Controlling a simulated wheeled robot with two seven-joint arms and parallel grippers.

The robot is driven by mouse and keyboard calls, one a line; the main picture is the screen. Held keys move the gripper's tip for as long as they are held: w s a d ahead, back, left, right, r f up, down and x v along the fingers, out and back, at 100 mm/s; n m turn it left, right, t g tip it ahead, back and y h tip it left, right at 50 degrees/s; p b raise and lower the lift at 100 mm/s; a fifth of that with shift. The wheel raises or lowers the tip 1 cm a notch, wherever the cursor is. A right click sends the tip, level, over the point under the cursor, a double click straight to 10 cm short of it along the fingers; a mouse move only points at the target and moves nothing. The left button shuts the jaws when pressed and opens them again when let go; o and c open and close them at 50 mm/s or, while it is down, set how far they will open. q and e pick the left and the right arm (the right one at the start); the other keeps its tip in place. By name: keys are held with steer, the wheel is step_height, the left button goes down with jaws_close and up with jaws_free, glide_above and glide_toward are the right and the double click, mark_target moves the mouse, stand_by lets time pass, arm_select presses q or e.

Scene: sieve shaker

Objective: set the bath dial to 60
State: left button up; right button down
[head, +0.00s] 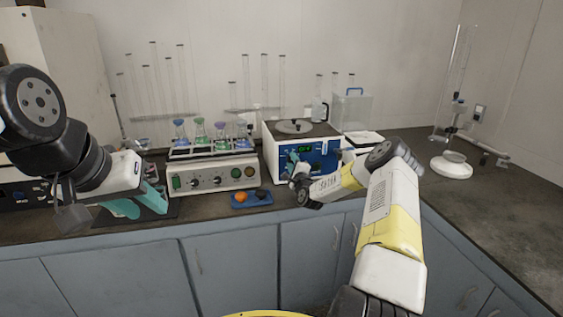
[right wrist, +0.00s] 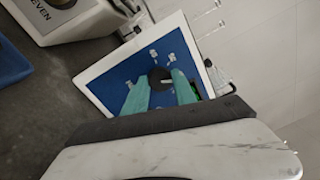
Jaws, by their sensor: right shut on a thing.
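The bath is a white box with a blue front panel (head: 322,158) and a green lit display (head: 305,149); its digits are too small to read. The blue panel (right wrist: 125,75) also shows tilted in the right wrist view. My right gripper (head: 291,160) is at the left part of this panel. In the right wrist view its teal fingers (right wrist: 160,85) are closed on the black round dial (right wrist: 158,74), one on each side. The fingers hide part of the dial and the display. My left gripper (head: 158,200) hangs at the left, far from the bath; its finger gap is unclear.
Left of the bath stands a cream shaker (head: 215,175) with knobs and a rack of coloured flasks (head: 200,137). A blue tray (head: 252,198) with an orange item lies in front. A white-based stand (head: 451,165) is at the right, with bare counter beyond.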

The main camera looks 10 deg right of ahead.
steer(key=shift+f, duration=0.1)
steer(key=c, duration=1)
jaws_free()
steer(key=shift+s, duration=0.1)
steer(key=s, duration=0.7)
steer(key=shift+s+f, duration=0.25)
steer(key=shift+s, duration=0.1)
